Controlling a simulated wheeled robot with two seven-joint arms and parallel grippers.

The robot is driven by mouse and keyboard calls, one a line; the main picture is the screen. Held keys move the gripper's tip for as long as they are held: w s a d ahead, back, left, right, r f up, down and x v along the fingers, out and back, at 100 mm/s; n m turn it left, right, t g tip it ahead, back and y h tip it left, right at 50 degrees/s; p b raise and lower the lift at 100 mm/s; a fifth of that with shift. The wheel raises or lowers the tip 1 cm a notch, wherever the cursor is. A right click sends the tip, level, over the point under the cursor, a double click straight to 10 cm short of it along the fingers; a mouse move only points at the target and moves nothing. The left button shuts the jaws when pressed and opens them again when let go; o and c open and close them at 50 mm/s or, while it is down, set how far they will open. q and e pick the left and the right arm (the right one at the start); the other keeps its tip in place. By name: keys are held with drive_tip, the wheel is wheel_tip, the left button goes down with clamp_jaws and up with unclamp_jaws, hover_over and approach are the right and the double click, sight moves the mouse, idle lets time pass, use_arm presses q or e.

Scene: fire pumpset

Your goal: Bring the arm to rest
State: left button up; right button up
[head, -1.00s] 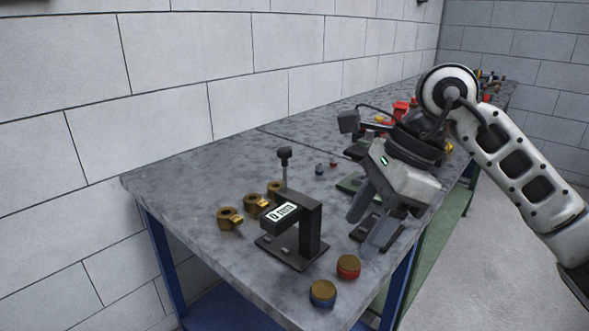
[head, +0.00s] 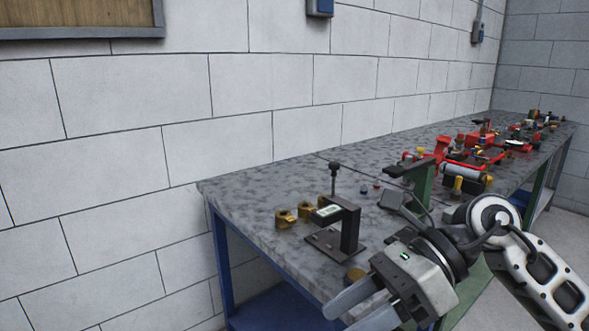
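My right arm (head: 540,275) comes in from the right, bent at the elbow. Its gripper (head: 350,312) points down and left at the near edge of the bench, with its two grey fingers apart and nothing seen between them. The fingertips run near the bottom of the view. My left gripper is not in view.
The grey bench (head: 270,195) holds a black gauge stand (head: 350,228) with a small display, brass fittings (head: 285,218) and a brass-topped cap (head: 356,274), partly hidden by my gripper. Red pump parts (head: 470,155) stand farther along. The bench's left corner is clear.

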drive_tip(key=a+r+m+t+y+p, duration=0.1)
drive_tip(key=a+r+m+t+y, duration=0.15)
drive_tip(key=m+y, duration=0.4)
drive_tip(key=a+r+m+t+y, duration=0.1)
drive_tip(key=r+m+t+y, duration=0.1)
drive_tip(key=m+t+y, duration=0.45)
drive_tip(key=w+d+f+m+t+h, duration=0.1)
drive_tip(key=d+f+m+t+h, duration=0.25)
drive_tip(key=f+m+h, duration=0.45)
drive_tip(key=w+d+f+m+t+h+p, duration=0.1)
drive_tip(key=d+f+m+t+h, duration=0.25)
drive_tip(key=m, duration=0.95)
drive_tip(key=w+d+f+m+t+h, duration=0.1)
drive_tip(key=d+f+m+t+h, duration=0.25)
drive_tip(key=f+m+h, duration=0.5)
drive_tip(key=s+f+m+g+h, duration=0.1)
drive_tip(key=s+f+m+g, duration=0.4)
drive_tip(key=s+f+m, duration=0.2)
wheel_tip(320, 180, down, 4)
drive_tip(key=s, duration=0.2)
drive_tip(key=shift+s+d+g+p, duration=0.25)
drive_tip(key=shift+s+g+p, duration=0.05)
drive_tip(key=shift+s+g, duration=0.1)
drive_tip(key=shift+f, duration=0.1)
